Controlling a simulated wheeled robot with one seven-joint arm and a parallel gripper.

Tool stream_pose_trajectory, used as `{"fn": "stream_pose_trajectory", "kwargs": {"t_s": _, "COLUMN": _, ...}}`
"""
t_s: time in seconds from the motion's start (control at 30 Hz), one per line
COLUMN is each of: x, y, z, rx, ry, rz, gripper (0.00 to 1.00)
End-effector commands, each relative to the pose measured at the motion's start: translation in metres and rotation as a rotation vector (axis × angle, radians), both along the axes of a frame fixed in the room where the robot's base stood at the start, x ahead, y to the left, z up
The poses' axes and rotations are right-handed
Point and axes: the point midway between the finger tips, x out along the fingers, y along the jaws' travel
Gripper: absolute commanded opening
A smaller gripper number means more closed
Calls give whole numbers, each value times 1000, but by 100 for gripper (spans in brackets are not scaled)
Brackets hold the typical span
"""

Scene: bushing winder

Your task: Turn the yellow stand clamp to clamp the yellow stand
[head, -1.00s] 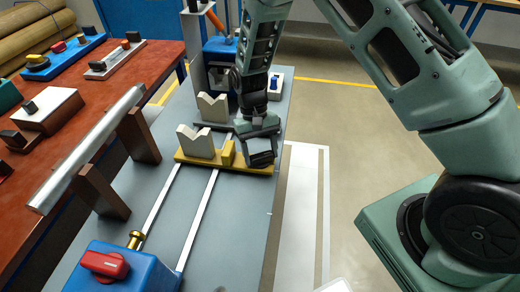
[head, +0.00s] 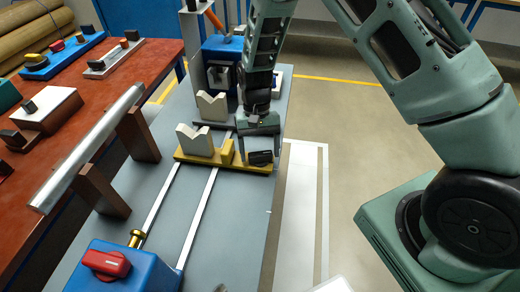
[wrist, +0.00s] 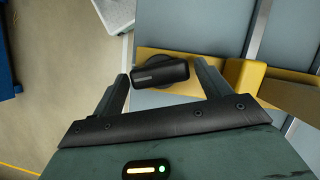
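The yellow stand (head: 185,156) lies across two rails on the grey bench and carries a white V-block (head: 195,142). Its clamp (head: 261,158) is a black bar-shaped handle at the stand's right end. In the wrist view the clamp handle (wrist: 160,75) sits on a round black base over the yellow plate (wrist: 290,92), its bar tilted slightly. My gripper (head: 259,147) is over the clamp, and in the wrist view my gripper (wrist: 161,71) is open, with one finger beyond each end of the handle. Small gaps show; contact cannot be told.
A second white V-block (head: 212,107) stands behind on a dark stand. A blue box with a red knob (head: 105,264) is at the bench's front. A metal bar on brown supports (head: 88,148) runs along the left.

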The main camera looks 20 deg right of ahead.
Motion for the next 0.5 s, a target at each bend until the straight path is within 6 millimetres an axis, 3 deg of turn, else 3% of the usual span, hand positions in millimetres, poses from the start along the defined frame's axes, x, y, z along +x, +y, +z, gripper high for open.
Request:
{"fn": "stream_pose_trajectory", "kwargs": {"t_s": 0.33, "x": 0, "y": 0, "z": 1, "rx": 0, "ry": 3, "rz": 0, "gripper": 85}}
{"fn": "stream_pose_trajectory", "kwargs": {"t_s": 0.5, "x": 7, "y": -1, "z": 17, "rx": 1, "ry": 0, "rz": 0, "gripper": 85}}
